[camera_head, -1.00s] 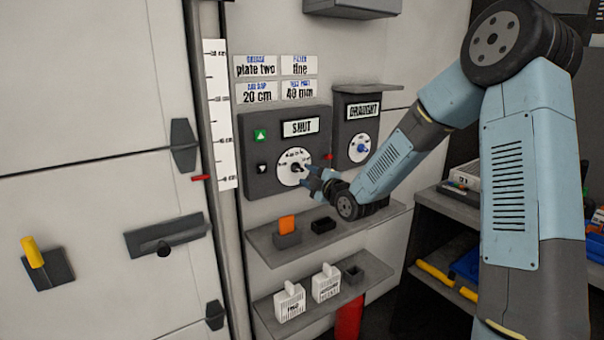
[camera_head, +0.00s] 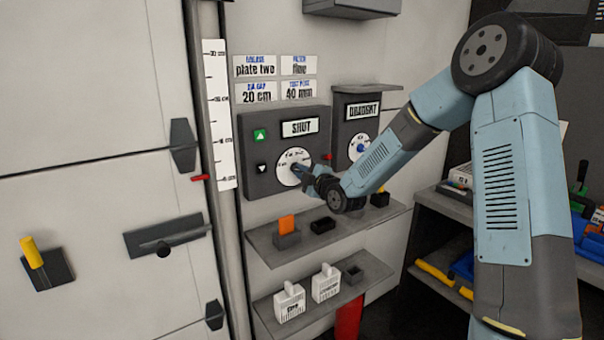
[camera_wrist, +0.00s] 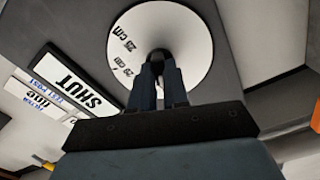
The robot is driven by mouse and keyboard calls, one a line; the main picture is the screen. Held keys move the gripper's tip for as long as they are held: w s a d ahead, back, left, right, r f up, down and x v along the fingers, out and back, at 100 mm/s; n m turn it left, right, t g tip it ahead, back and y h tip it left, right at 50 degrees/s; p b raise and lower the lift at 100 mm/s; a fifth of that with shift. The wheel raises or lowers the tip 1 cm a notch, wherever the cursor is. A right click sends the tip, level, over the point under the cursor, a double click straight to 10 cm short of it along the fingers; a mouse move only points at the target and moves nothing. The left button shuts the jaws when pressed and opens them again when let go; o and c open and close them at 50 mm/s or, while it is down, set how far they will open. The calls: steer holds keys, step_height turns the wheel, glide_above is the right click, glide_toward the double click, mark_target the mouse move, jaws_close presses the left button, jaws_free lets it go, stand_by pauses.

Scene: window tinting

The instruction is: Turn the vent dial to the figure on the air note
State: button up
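A grey box with a SHUT display carries a round white dial (camera_head: 292,168) with cm figures. In the wrist view the dial (camera_wrist: 165,45) shows 20 cm and 25 cm figures; my fingers hide part of its face. My gripper (camera_head: 303,172) is at the dial. In the wrist view its two fingers (camera_wrist: 158,68) are close together on the dark centre knob (camera_wrist: 160,54). The air gap note (camera_head: 257,92) above the box reads 20 cm. The knob's pointer is not clear.
To the right is a DRAUGHT box (camera_head: 363,107) with its own dial (camera_head: 358,147), partly behind my arm. Other notes (camera_head: 300,89) hang above. A shelf (camera_head: 270,251) with small holders juts out below the dial. A white scale strip (camera_head: 218,115) stands at left.

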jaws_close()
steer(key=shift+f, duration=0.1)
steer(key=shift+m, duration=0.3)
steer(key=m, duration=0.3)
steer(key=shift+m, duration=0.3)
steer(key=m, duration=0.9)
steer(key=shift+d, duration=0.1)
steer(key=shift+m, duration=2.3)
